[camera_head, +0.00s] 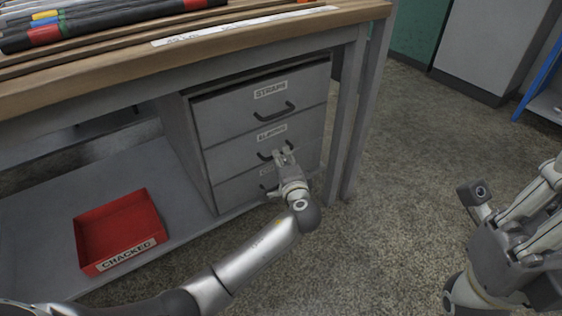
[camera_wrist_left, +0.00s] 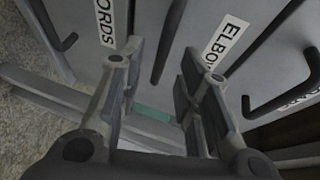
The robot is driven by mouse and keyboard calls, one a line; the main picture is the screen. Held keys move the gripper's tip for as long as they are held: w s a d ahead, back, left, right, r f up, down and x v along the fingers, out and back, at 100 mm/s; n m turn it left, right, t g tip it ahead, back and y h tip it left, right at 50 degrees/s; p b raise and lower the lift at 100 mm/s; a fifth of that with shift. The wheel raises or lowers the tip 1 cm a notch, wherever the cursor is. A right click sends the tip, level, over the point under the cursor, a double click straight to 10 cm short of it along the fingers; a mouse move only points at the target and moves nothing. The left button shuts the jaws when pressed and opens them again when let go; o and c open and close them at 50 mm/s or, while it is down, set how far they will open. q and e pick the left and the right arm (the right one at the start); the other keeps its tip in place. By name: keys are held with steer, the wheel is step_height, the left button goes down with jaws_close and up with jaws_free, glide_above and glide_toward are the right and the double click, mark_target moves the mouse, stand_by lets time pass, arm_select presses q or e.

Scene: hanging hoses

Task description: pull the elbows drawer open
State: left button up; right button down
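The elbows drawer (camera_head: 240,153) is the middle of three grey drawers under the bench and looks shut. Its dark bar handle (camera_head: 264,156) is partly hidden by my left gripper (camera_head: 284,156), which is right at it. In the left wrist view, the left gripper (camera_wrist_left: 160,55) is open. The elbows handle (camera_wrist_left: 168,40) runs through the gap between its fingers, with space on both sides.
The straps drawer (camera_head: 225,110) is above and the cords drawer (camera_head: 235,190) below, both seemingly shut. A bench leg (camera_head: 368,115) stands right of the drawers. The floor (camera_head: 400,190) beyond it is clear.

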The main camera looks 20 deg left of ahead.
arm_select(q)
steer(key=shift+b+x, duration=0.4)
steer(key=shift+x, duration=1)
jaws_close()
